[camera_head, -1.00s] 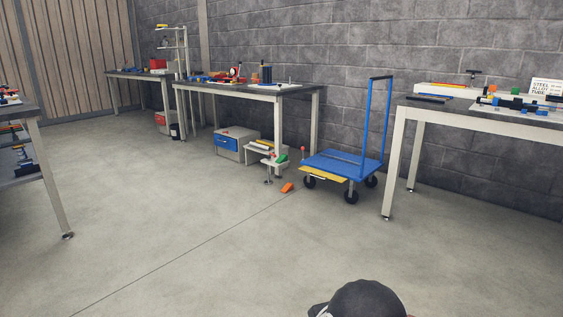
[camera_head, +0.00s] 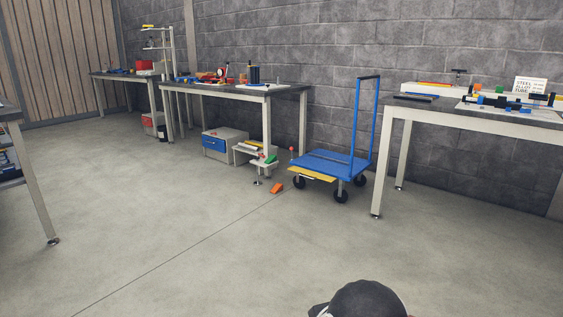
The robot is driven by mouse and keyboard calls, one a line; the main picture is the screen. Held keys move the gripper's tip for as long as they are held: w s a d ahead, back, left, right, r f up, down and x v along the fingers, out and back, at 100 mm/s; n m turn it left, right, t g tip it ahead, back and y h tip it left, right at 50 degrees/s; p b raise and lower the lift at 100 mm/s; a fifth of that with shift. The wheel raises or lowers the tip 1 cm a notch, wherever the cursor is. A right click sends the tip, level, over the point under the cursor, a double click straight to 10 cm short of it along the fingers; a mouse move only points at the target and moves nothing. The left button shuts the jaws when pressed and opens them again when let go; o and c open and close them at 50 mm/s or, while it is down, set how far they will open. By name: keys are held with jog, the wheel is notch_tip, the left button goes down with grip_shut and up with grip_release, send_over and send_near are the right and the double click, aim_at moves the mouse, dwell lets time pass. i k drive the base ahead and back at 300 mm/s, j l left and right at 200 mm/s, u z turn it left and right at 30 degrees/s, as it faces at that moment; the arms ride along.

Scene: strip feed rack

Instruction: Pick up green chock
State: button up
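A small green block, which looks like the green chock (camera_head: 271,159), sits on a low small stand (camera_head: 262,165) on the floor, in front of the middle workbench and left of the blue cart. It is far off and small, so its exact shape is hard to tell. My gripper is not in view. Only a dark rounded part of my own arm shows at the bottom edge.
An orange wedge (camera_head: 277,188) lies on the floor near the stand. A blue cart (camera_head: 328,165) stands to the right. Grey boxes (camera_head: 224,143) sit under the middle workbench (camera_head: 238,91). A right workbench (camera_head: 470,116) is nearer. The floor between is clear.

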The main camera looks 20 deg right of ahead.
aim_at(273, 157)
jog(key=i+z, duration=0.3)
jog(key=i, duration=1.05)
jog(key=i+z, duration=0.1)
jog(key=i, duration=1.2)
jog(key=i+j+z, duration=0.15)
jog(key=i, duration=0.45)
jog(key=i+j, duration=0.1)
jog(key=i, duration=0.55)
jog(key=i+j+z, duration=0.15)
jog(key=i, duration=0.5)
jog(key=i+z, duration=0.35)
jog(key=i, duration=0.7)
